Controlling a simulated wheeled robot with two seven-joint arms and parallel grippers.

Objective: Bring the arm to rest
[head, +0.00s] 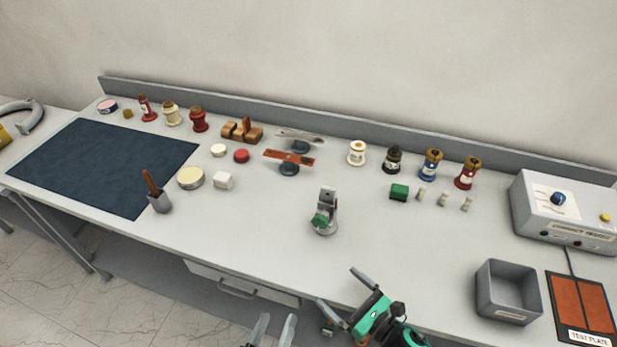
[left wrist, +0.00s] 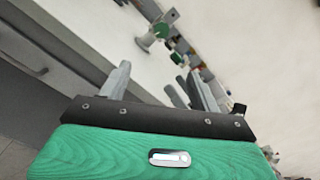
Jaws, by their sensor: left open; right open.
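My left gripper (head: 273,329) shows at the bottom edge of the head view, with two grey fingers apart and nothing between them. Its fingers (left wrist: 158,85) also show spread in the left wrist view. My right gripper (head: 342,293), with a green body, is to its right at the table's front edge, open and empty. Both grippers are apart from the objects on the table. A small grey upright device with a green part (head: 325,216) stands beyond them; it also shows in the left wrist view (left wrist: 152,36). Most of my left arm is hidden below the head view.
The white workbench (head: 270,235) is clear around the green-grey device. A grey bin (head: 482,295), a test plate (head: 583,309) and a control box (head: 560,225) stand at right. Bushings and small parts line the back. A dark mat (head: 105,160) lies left, near a brush cup (head: 160,203).

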